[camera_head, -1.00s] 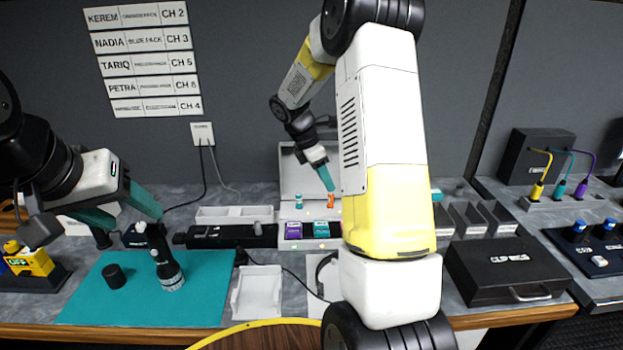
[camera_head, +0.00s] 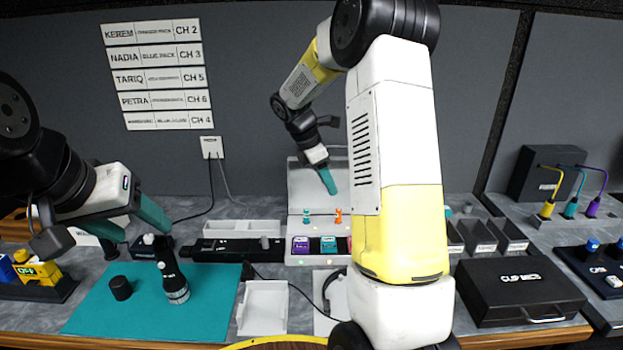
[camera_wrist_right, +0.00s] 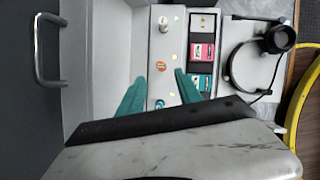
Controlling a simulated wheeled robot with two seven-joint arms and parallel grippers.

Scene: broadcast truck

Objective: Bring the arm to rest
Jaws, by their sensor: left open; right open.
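My left gripper (camera_head: 143,230) is open, with teal fingers. It hangs over the teal mat (camera_head: 130,305), just above a black handheld microphone (camera_head: 172,272) standing upright on the mat. From this angle I cannot tell whether a finger touches the microphone's top, but nothing shows held. My right gripper (camera_head: 328,182) is raised in front of an open light-grey case (camera_head: 300,185) at the back centre. In the right wrist view its teal fingers (camera_wrist_right: 164,88) are apart with nothing between them. My right arm's large links hide part of the bench to the right of the case.
A black cap (camera_head: 121,288) is on the mat. A white tray (camera_head: 262,308) is front centre, and headphones (camera_wrist_right: 262,45) lie beside the case. A black case (camera_head: 520,292) is at right. A socket (camera_head: 211,147) with cables is on the wall.

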